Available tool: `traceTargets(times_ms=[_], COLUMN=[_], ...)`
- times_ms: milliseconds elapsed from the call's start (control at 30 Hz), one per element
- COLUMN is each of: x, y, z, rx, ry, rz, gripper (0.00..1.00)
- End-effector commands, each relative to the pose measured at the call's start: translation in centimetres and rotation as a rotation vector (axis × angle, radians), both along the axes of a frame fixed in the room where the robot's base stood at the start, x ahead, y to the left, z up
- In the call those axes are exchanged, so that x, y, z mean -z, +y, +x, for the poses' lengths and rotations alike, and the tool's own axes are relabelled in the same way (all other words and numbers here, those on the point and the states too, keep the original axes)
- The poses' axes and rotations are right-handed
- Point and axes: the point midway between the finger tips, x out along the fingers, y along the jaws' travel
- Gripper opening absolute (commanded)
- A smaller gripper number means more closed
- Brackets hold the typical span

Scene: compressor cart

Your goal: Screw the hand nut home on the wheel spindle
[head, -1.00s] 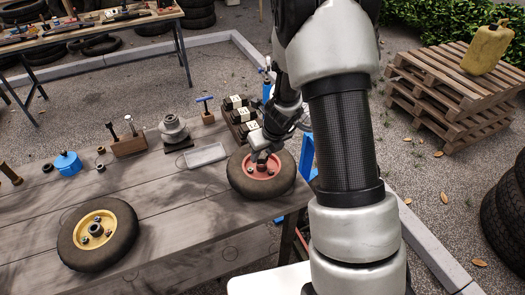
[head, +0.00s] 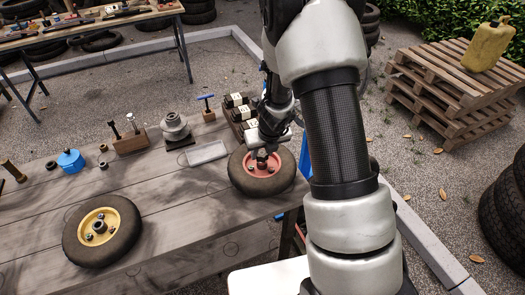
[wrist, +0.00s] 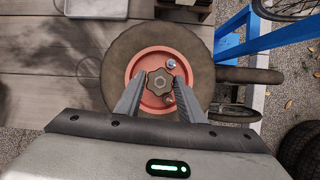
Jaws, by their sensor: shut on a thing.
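The wheel with a red hub (head: 249,177) lies flat on the bench near its right end; it also shows in the wrist view (wrist: 117,68). The dark lobed hand nut (wrist: 161,83) sits at the centre of the red hub. My gripper (wrist: 160,80) points down over the hub, its two fingers on either side of the nut and shut on it. In the head view my gripper (head: 263,152) is upright over the hub and largely covers the nut. The spindle is hidden under the nut, so I cannot tell how far down the nut sits.
A wheel with a yellow hub (head: 100,230) lies at the bench's front left. A grey tray (head: 207,153), a wooden block with tools (head: 130,142), a grey stepped part (head: 174,128) and a blue pot (head: 70,161) stand behind. Blue framing (wrist: 250,37) is right of the wheel.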

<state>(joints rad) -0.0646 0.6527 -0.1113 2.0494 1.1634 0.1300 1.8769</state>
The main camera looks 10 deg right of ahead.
Motion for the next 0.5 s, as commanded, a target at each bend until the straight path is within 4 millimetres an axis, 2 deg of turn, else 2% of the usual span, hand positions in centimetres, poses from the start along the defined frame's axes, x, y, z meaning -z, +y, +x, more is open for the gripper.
traceTargets(times_ms=[500], x=[-0.12], y=[0.18], z=[0.07], rx=[0.197], ry=[-0.001], rz=[0.0], gripper=[0.14])
